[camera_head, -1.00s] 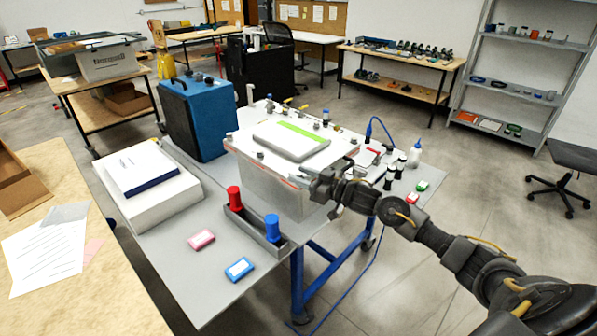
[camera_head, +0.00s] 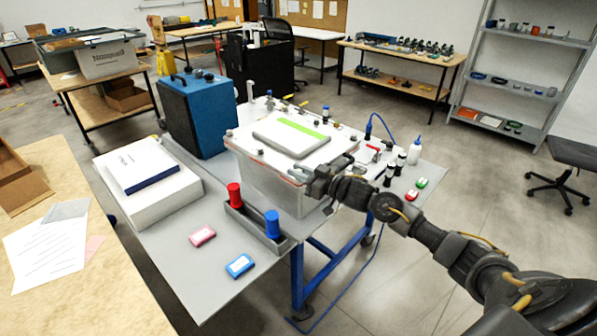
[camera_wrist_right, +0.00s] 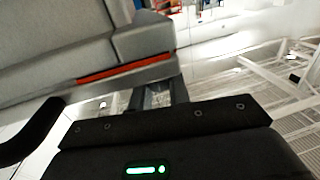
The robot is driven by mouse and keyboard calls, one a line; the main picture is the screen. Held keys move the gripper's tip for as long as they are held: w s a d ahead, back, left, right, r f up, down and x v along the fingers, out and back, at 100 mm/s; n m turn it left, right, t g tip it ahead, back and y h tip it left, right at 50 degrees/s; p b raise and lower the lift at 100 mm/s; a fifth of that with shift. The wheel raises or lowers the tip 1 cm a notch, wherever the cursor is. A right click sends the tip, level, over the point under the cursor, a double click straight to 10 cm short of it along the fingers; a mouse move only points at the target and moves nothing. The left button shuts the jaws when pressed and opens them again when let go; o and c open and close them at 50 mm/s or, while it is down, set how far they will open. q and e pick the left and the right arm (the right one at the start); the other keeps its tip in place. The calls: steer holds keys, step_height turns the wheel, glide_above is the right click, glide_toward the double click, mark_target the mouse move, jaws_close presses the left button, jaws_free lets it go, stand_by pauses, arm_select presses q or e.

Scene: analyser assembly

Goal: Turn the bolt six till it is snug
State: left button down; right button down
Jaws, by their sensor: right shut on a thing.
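A white box (camera_head: 262,184) with a pale lid stands on the grey bench. Several small bolt heads sit around the lid's rim, one at the near edge (camera_head: 257,151). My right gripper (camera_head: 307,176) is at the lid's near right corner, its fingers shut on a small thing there. I take this to be bolt six, but the fingers hide most of it and no number is readable. In the right wrist view, a small light speckled patch (camera_wrist_right: 160,97) shows between the dark fingers, below a grey body with an orange-red strip (camera_wrist_right: 125,69). My left gripper is out of view.
A blue case (camera_head: 197,113) stands behind the box, and a grey tray with red and blue cylinders (camera_head: 272,225) in front.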

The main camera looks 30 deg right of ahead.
steer(key=shift+r+m+t+h+p, duration=0.15)
steer(key=shift+m+t+h+p, duration=0.25)
steer(key=shift+m+h+p, duration=0.5)
steer(key=shift+a+m+t+h+p, duration=0.1)
steer(key=shift+m+t+h+p, duration=0.4)
steer(key=shift+h, duration=0.7)
steer(key=m+h, duration=0.2)
steer(key=h, duration=0.1)
steer(key=shift+h, duration=0.3)
steer(key=shift+m+h, duration=1.5)
steer(key=shift+h, duration=0.6)
steer(key=c, duration=1.3)
jaws_free()
steer(key=shift+s, duration=0.15)
